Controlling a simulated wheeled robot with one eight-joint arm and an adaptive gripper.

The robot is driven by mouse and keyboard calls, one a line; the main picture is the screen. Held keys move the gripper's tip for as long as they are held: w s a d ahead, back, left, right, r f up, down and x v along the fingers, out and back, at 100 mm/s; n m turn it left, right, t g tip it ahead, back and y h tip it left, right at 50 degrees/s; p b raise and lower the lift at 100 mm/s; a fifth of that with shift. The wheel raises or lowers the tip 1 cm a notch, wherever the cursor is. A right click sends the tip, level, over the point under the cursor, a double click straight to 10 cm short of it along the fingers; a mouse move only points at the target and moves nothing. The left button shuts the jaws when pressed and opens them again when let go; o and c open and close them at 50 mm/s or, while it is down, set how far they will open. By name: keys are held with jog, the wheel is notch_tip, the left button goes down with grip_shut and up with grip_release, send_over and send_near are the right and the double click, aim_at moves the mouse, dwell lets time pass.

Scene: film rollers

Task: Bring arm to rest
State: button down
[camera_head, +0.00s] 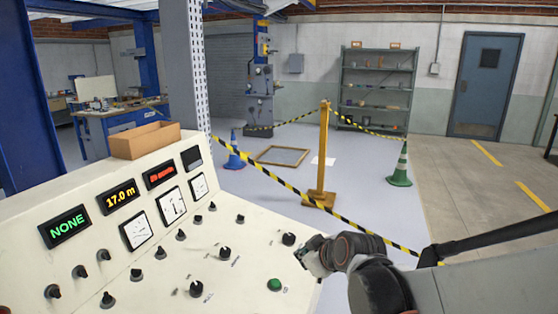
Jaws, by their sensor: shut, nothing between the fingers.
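My gripper (301,254) is at the right end of the control console (240,257), close to the panel and near a black knob (288,239). It looks small and dark, and its fingers are shut with nothing between them. My arm comes in from the lower right corner, bent, with its dark joints in front of the panel's right edge. Whether the gripper touches the panel cannot be told. A green button (274,285) is on the panel below and left of the gripper.
The console carries several knobs, gauges and displays, with a cardboard box (145,141) on top. A green cone (400,167) stands right of the post. Open floor lies at right, before a blue door (486,85).

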jog(key=s+d+r+m+g+h, duration=0.1)
jog(key=s+d+m, duration=0.3)
jog(key=s, duration=0.8)
jog(key=s+d+r+m+g+h, duration=0.1)
jog(key=s+d+r+m+h, duration=0.1)
jog(key=s+d+m, duration=0.3)
jog(key=s+d+r, duration=0.1)
jog(key=s+d, duration=0.3)
jog(key=s, duration=0.3)
jog(key=shift+d+h, duration=0.25)
jog(key=shift+h, duration=0.15)
